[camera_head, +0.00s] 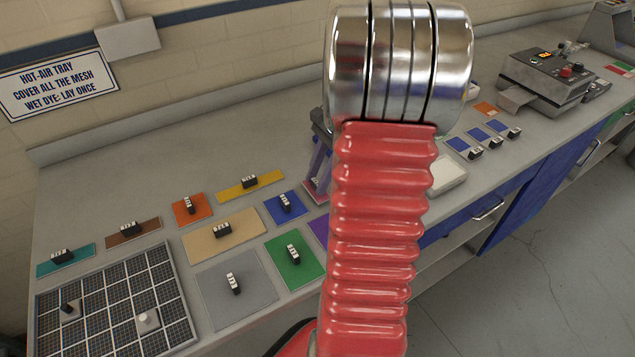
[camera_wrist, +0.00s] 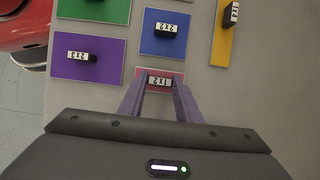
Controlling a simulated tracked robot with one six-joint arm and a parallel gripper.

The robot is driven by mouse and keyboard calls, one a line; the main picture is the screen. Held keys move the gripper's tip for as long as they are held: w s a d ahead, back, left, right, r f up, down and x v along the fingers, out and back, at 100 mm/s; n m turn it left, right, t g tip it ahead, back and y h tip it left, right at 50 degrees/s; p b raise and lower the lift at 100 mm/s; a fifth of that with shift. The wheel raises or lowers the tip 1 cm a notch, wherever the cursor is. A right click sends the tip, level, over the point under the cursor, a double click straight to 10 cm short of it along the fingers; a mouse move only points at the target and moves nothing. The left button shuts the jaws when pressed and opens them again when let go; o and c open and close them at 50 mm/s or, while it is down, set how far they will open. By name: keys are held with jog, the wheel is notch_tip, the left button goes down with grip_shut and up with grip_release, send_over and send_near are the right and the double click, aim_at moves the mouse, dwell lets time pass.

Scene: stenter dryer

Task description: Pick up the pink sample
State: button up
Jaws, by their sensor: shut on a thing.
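The pink sample (camera_wrist: 178,74) is a small pink patch with a dark handle and a white label on top. My gripper (camera_wrist: 159,86) has its two purple fingers closed on the handle of the pink sample, at the middle of the wrist view. In the head view, my gripper (camera_head: 317,178) shows partly behind my red arm, and a sliver of the pink sample (camera_head: 311,186) shows by the fingers. I cannot tell whether the sample touches the bench or is slightly above it.
Purple (camera_wrist: 110,70), blue (camera_wrist: 150,45) and yellow (camera_wrist: 218,50) samples lie close by. A green sample (camera_head: 292,262), a grey one (camera_head: 245,290) and a mesh tray (camera_head: 110,305) are to the left. A control box (camera_head: 545,80) stands at the right. My arm hides the middle bench.

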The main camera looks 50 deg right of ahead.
notch_tip(320, 180, up, 9)
jog(key=shift+f, duration=0.2)
dwell(0.6)
jog(key=s+a+n+g, duration=0.1)
jog(key=a+n, duration=0.3)
jog(key=a, duration=0.2)
jog(key=shift+a+f+g, duration=0.15)
jog(key=shift+f+g, duration=0.15)
jog(key=shift+f, duration=0.1)
jog(key=shift+s, duration=0.1)
